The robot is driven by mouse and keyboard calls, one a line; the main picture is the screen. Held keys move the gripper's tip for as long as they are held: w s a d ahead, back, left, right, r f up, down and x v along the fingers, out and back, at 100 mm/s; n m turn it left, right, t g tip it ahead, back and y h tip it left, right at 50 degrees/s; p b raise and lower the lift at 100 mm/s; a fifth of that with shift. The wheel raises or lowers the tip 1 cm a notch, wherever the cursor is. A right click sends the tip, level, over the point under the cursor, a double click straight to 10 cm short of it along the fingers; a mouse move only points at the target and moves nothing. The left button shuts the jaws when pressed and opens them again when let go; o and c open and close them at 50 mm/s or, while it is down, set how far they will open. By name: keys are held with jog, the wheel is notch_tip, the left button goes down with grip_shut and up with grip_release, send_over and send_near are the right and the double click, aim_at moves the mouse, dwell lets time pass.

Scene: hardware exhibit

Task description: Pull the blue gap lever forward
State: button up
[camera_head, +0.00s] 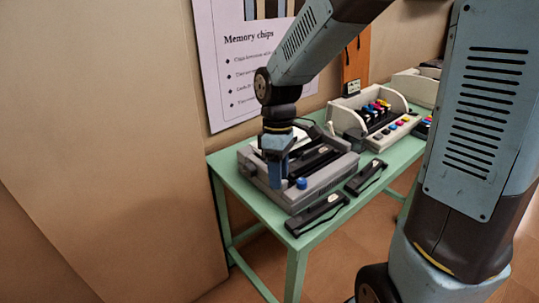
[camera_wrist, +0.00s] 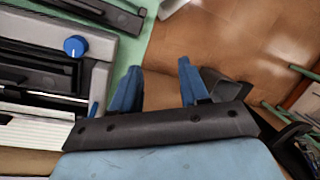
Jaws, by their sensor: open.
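A grey printer (camera_head: 318,184) stands on the green table. A narrow blue piece (camera_wrist: 93,110), which looks like the gap lever, sticks up at the printer's side edge in the wrist view. In the head view I cannot make it out; my gripper is in front of that side. A round blue knob (camera_head: 301,183) sits at the printer's front corner, and also shows in the wrist view (camera_wrist: 75,46). My gripper (camera_head: 278,177) points down at the printer's left side. Its blue fingers (camera_wrist: 158,68) are open and empty, the left one close beside the narrow blue piece, with a small visible space between.
Two black cartridges (camera_head: 318,214) (camera_head: 366,177) lie on the green table (camera_head: 297,246) in front of the printer. A cream device with coloured parts (camera_head: 408,122) stands farther right. A poster (camera_head: 222,75) hangs on the wall behind. Floor shows beyond the table's left edge.

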jog(key=w+a+f+n+t+h, duration=0.2)
jog(key=w+a+n+t+h, duration=0.1)
jog(key=a+n+t+h, duration=0.4)
jog(key=w+a+f+n+t+h, duration=0.35)
jog(key=a+t+h, duration=0.2)
jog(key=h, duration=0.25)
jog(key=shift+n, duration=0.45)
jog(key=x, duration=1.3)
jog(key=shift+d+r, duration=0.35)
jog(key=shift+r, duration=0.05)
jog(key=shift+c, duration=0.4)
grip_shut()
